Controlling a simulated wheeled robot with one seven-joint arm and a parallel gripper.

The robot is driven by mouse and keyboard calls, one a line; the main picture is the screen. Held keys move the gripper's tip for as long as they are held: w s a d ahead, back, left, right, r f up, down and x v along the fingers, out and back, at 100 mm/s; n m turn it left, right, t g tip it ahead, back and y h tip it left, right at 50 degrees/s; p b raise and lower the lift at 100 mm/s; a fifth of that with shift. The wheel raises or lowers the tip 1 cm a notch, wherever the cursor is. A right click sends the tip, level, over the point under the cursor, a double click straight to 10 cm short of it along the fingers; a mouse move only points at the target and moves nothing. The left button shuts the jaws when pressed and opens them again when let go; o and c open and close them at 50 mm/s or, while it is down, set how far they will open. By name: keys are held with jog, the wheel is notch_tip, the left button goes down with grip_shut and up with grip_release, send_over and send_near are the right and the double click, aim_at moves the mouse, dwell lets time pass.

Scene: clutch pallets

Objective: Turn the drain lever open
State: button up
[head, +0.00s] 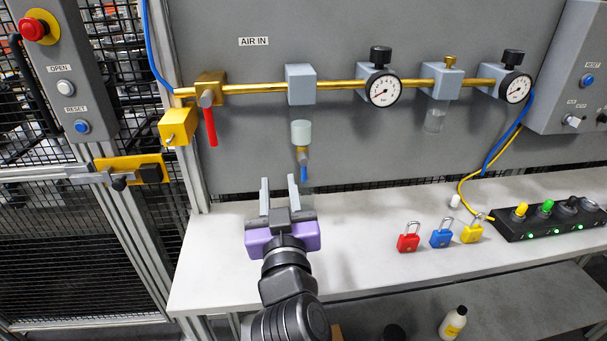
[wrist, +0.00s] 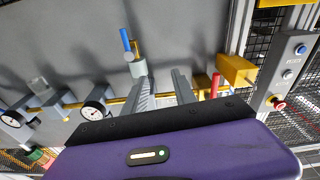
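The small blue drain lever (head: 304,173) hangs from a brass drain fitting (head: 302,154) below the pale filter bowl (head: 301,133). It points down in the head view. In the wrist view, which is turned over, the blue lever (wrist: 125,39) sticks up beyond the fingers, left of the gap between them. My gripper (head: 279,186) is open and empty above the bench, its fingers pointing toward the panel. In the head view the fingertips appear below and left of the lever, apart from it.
A yellow pipe (head: 340,85) runs along the grey panel with two gauges (head: 383,90). A red-handled valve (head: 210,126) hangs at left. Padlocks (head: 408,238) and a black button box (head: 553,219) stand on the white bench (head: 345,270) at right. The bench around my gripper is clear.

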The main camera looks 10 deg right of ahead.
aim_at(304, 171)
jog(key=shift+w+d+f+m+g+h+p, duration=0.3)
jog(key=shift+w+d+f+m+h, duration=0.25)
jog(key=shift+w+d, duration=0.65)
jog(key=shift+w+d+f+m+g+h+p, duration=0.25)
jog(key=shift+w+d+f+m+h, duration=0.45)
jog(key=shift+w, duration=0.95)
jog(key=shift+w+d+f+m+g+h+p, duration=0.25)
jog(key=shift+w+d+f+g, duration=0.15)
jog(key=shift+w+d, duration=0.85)
jog(key=shift+w+a, duration=0.1)
jog(key=shift+a, duration=0.05)
jog(key=shift+c, duration=0.3)
grip_shut()
